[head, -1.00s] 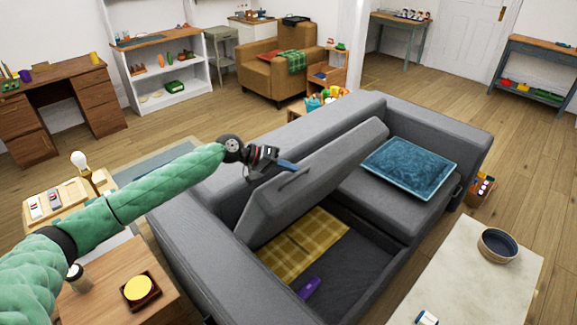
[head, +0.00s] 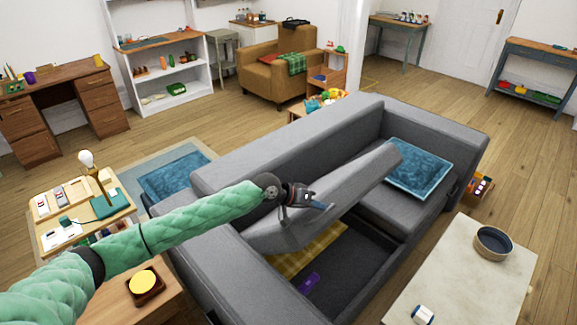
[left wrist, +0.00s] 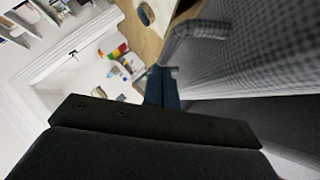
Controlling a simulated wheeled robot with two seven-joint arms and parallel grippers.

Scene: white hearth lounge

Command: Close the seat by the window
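The seat by the window (head: 345,196) is a grey hinged sofa cushion, tilted up partway over an open storage box (head: 350,265). A yellow checked cloth (head: 318,248) and a purple object (head: 308,282) lie inside the box. My left gripper (head: 322,206) is at the seat's raised front edge. In the left wrist view its dark blue fingers (left wrist: 162,90) are close together at the seat's grey loop handle (left wrist: 172,52) and appear shut on it. The exact contact is partly hidden. My right gripper is not in view.
A blue cushion (head: 420,168) rests on the sofa's other seat. A pale low table (head: 460,270) with a dark bowl (head: 494,243) stands at front right. A side table with a lamp (head: 88,165) and a wooden table with a yellow-topped block (head: 144,283) stand at left.

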